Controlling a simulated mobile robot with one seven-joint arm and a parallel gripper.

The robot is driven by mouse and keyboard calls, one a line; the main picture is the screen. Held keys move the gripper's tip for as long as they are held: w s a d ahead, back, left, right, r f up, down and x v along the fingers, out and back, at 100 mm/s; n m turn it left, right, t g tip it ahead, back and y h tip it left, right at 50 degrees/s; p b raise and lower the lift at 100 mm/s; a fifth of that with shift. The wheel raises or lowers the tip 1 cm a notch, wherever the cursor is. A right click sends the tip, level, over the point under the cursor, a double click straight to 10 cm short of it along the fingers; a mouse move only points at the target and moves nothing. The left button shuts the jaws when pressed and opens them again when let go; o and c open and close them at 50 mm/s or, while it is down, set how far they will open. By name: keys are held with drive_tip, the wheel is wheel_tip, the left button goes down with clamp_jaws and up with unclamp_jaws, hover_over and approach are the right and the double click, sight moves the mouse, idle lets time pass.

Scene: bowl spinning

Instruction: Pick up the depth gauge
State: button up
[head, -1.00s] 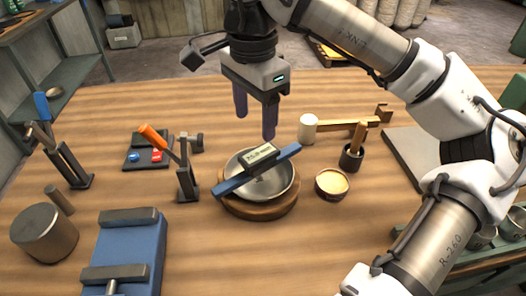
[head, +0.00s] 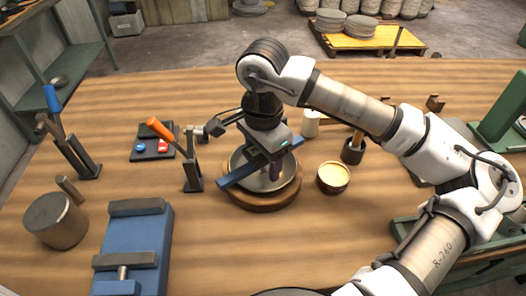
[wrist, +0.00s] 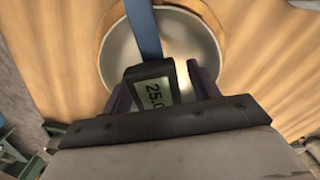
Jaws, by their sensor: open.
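The depth gauge has a blue bar (head: 236,176) lying across the metal bowl (head: 291,178), its ends reaching past the rim. In the wrist view its bar (wrist: 147,32) runs away over the bowl, and its dark display housing (wrist: 155,90) shows "25.0", cut off at the right. My gripper (head: 267,170) is down over the middle of the gauge. In the wrist view its purple fingers (wrist: 160,82) stand apart, one on each side of the housing. I cannot tell if they touch it.
The bowl sits on a round wooden base (head: 262,203). An orange-handled tool in a dark stand (head: 192,175) is close on the left. A small bowl of yellowish material (head: 333,177) is close on the right. A blue vise-like block (head: 134,240) stands at the front left.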

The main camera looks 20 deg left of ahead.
clamp_jaws()
idle(0.3)
wheel_tip(320, 180, up, 19)
wheel_tip(320, 180, down, 10)
drive_tip(key=n, duration=0.6)
drive_tip(key=shift+f, duration=0.1)
drive_tip(key=shift+f+b, duration=3.1)
drive_tip(key=shift+f, duration=1)
